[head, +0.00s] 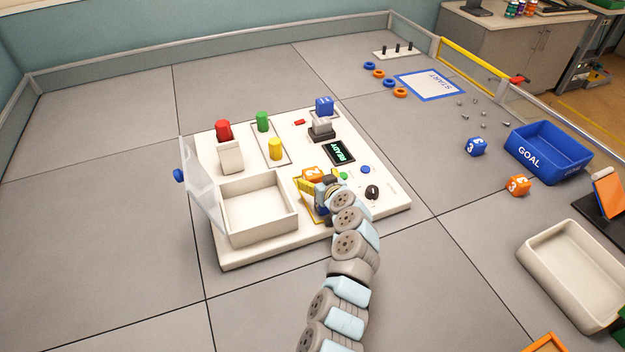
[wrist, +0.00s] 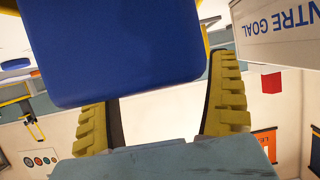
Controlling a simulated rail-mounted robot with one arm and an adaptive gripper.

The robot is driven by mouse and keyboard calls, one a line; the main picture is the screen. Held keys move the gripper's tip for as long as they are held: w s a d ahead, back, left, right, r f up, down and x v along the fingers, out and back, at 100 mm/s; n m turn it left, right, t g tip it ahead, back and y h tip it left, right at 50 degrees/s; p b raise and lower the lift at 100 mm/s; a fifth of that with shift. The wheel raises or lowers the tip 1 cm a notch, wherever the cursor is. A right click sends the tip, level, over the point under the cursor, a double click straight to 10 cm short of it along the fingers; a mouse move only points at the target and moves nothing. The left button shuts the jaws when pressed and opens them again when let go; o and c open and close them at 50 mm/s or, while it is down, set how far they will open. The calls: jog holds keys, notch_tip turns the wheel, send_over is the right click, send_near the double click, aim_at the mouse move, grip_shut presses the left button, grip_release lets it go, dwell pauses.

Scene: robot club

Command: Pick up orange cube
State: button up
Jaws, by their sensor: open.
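An orange cube (head: 312,174) with white markings is on the white board, just beyond my gripper (head: 308,187), partly hidden by it. A second orange cube (head: 517,185), marked 3, sits on the floor at the right, away from the gripper. In the wrist view the yellow fingers of my gripper (wrist: 160,110) are spread apart. A large blue block (wrist: 115,45) fills the upper left there and covers the left fingertip. I cannot tell whether it touches the fingers. No orange cube can be made out in the wrist view.
A blue GOAL bin (head: 548,150) stands right. Left floor is clear.

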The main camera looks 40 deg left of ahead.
aim_at(313, 173)
jog(key=shift+b+x, duration=0.85)
jog(key=shift+x, duration=0.9)
jog(key=shift+r, duration=0.1)
jog(key=c, duration=1.3)
